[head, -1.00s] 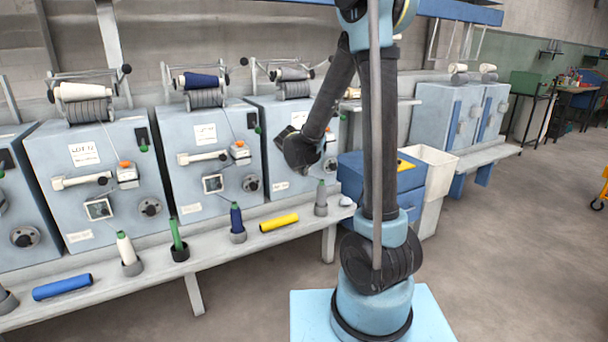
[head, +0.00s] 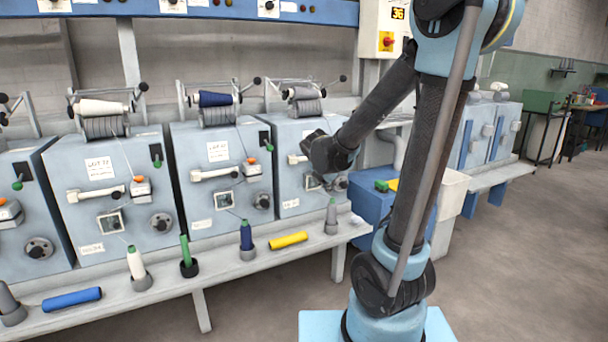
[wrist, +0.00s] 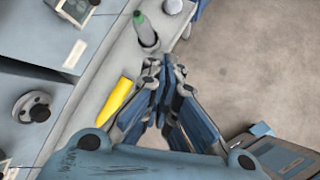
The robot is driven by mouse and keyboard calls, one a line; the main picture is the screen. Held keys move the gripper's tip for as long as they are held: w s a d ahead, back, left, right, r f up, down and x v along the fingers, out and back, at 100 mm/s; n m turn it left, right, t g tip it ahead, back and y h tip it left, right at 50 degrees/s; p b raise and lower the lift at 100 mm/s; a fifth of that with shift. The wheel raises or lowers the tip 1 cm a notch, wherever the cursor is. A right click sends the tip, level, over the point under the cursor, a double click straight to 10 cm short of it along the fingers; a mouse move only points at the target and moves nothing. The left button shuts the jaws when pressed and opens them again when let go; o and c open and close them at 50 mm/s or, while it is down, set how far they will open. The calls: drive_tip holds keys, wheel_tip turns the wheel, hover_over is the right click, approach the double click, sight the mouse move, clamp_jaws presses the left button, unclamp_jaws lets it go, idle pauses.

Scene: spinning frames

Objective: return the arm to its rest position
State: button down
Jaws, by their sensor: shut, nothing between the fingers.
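My arm stands at the right of the head view, with its upper links leaning to the right and its dark forearm folding down to the left. The dark end of the forearm is in front of the third spinning unit (head: 292,175); the fingers cannot be made out there. In the wrist view my gripper (wrist: 160,66) is shut and empty, with its blue-and-grey fingers together. It hangs above the floor side of the grey bench (head: 225,262). A yellow tube (wrist: 114,98) and a green-tipped bobbin (wrist: 146,32) show to its left, apart from the fingers.
On the bench are the yellow tube (head: 288,240), a blue tube (head: 71,298) and several upright bobbins. A blue cabinet (head: 372,208) and a pale bin (head: 452,190) stand behind my arm. A control panel (head: 386,30) hangs above. The floor at right is open.

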drive_tip(key=s+d+f+m+g, duration=0.1)
drive_tip(key=s+d+m+g, duration=0.1)
drive_tip(key=s+d+m, duration=0.35)
drive_tip(key=s+d+m+g, duration=0.1)
drive_tip(key=s+d+m, duration=0.2)
drive_tip(key=s+m, duration=0.55)
drive_tip(key=s+f+m+g+y, duration=0.1)
drive_tip(key=s+f+m, duration=0.1)
drive_tip(key=s+m, duration=0.4)
drive_tip(key=s+f+m+g+y, duration=0.1)
drive_tip(key=s+f+m+y, duration=0.1)
drive_tip(key=s+m, duration=0.4)
drive_tip(key=s, duration=0.3)
drive_tip(key=shift+s+d+f, duration=0.15)
drive_tip(key=shift+d+f, duration=0.05)
drive_tip(key=shift+f, duration=0.15)
drive_tip(key=shift+w+f, duration=0.2)
drive_tip(key=shift+w, duration=0.2)
drive_tip(key=c, duration=2.4)
unclamp_jaws()
